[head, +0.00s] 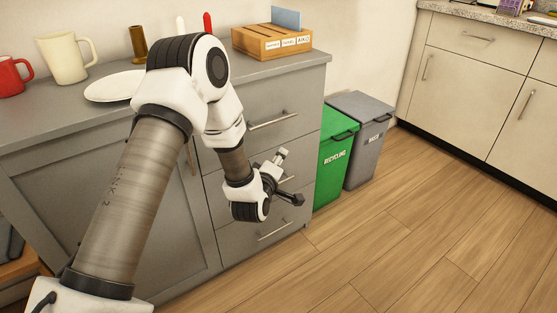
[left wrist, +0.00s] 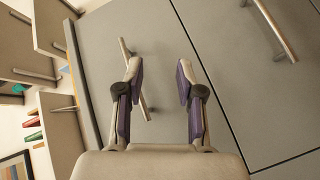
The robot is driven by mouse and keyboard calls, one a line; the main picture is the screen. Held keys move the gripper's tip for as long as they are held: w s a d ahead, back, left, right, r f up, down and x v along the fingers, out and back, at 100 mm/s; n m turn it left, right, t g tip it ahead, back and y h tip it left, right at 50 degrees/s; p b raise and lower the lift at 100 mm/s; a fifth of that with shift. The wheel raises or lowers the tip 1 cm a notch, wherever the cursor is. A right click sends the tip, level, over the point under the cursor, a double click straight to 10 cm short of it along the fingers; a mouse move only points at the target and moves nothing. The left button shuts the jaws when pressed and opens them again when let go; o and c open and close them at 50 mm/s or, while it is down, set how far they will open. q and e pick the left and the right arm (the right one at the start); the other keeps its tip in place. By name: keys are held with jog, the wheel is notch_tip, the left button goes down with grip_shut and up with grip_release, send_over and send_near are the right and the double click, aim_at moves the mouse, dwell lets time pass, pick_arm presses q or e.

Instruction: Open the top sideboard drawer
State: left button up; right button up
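The grey sideboard (head: 100,200) has a column of drawers at its right end. The top drawer (head: 285,97) looks shut, with a bar handle (head: 272,120) on its front. My left gripper (head: 289,177) is below that handle, in front of the middle drawer, and partly hides the middle handle. In the left wrist view my left gripper (left wrist: 158,75) is open, its two purple-padded fingers apart. A bar handle (left wrist: 143,100) shows there partly behind the left finger; I cannot tell whether they touch. Another handle (left wrist: 275,30) is at upper right. My right gripper is not in view.
A wooden box (head: 272,40), a white plate (head: 113,86), a cream mug (head: 64,58) and a red mug (head: 13,76) stand on the sideboard. A green bin (head: 333,165) and a grey bin (head: 366,150) stand right beside it. The wooden floor (head: 420,240) at right is clear.

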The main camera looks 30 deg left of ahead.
aim_at(274, 122)
pick_arm(q)
jog(key=w+a+r+n+t+y+b, duration=0.1)
jog(key=w+a, duration=0.1)
jog(key=w, duration=0.1)
jog(key=w+a+r+n+y+b, duration=0.1)
jog(key=w+a+r+n, duration=0.1)
jog(key=w, duration=0.1)
jog(key=w+a+r+n+t+y+b, duration=0.1)
jog(key=w+a+r+b, duration=0.1)
jog(key=w+a, duration=0.1)
jog(key=shift+w+a+r+t, duration=0.1)
jog(key=shift+w+r+t, duration=0.1)
jog(key=shift+t, duration=0.1)
jog(key=shift+s, duration=0.1)
grip_shut()
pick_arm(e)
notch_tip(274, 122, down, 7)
